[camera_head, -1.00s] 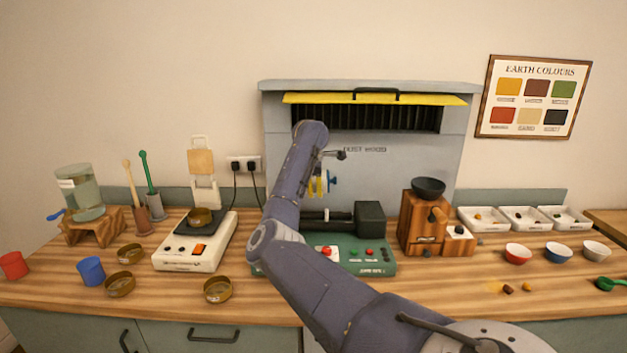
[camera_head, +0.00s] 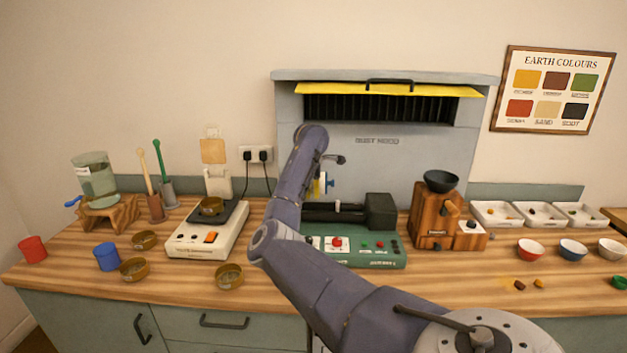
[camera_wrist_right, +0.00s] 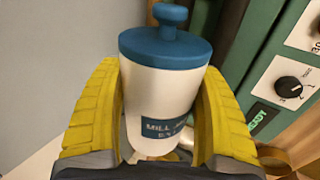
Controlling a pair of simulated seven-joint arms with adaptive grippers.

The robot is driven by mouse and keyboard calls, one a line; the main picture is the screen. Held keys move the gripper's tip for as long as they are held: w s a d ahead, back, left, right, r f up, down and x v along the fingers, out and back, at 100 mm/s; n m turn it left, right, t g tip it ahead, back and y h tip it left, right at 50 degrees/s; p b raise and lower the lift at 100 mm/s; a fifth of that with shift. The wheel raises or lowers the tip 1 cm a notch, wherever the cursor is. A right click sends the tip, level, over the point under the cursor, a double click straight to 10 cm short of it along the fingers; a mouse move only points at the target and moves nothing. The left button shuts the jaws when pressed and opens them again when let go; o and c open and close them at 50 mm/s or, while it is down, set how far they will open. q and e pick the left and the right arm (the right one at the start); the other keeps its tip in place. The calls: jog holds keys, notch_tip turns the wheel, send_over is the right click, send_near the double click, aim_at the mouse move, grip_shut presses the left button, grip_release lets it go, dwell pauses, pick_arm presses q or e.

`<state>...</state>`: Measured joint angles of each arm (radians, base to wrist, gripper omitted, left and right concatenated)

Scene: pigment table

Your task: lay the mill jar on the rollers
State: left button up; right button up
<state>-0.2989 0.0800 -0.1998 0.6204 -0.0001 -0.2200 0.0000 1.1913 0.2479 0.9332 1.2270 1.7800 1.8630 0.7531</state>
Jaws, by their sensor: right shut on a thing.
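The mill jar (camera_wrist_right: 165,95) is white with a blue knobbed lid and a dark label. In the right wrist view it sits between the two yellow fingers of my right gripper (camera_wrist_right: 165,115), which is shut on it. My arm covers the rollers' left part. My left gripper is not in view.
The grey dust hood (camera_head: 390,165) stands behind the machine. The white scale (camera_head: 205,240) is to its left and the wooden grinder (camera_head: 425,220) to its right. Brass dishes, cups, bowls and white trays lie farther out. My right arm crosses the counter's front.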

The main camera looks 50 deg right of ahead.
jog(key=shift+f, duration=1.4)
jog(key=shift+f, duration=1.45)
dwell(1.6)
jog(key=o, duration=1.7)
jog(key=shift+c, duration=0.2)
jog(key=shift+a+f, duration=0.1)
jog(key=shift+r, duration=4.55)
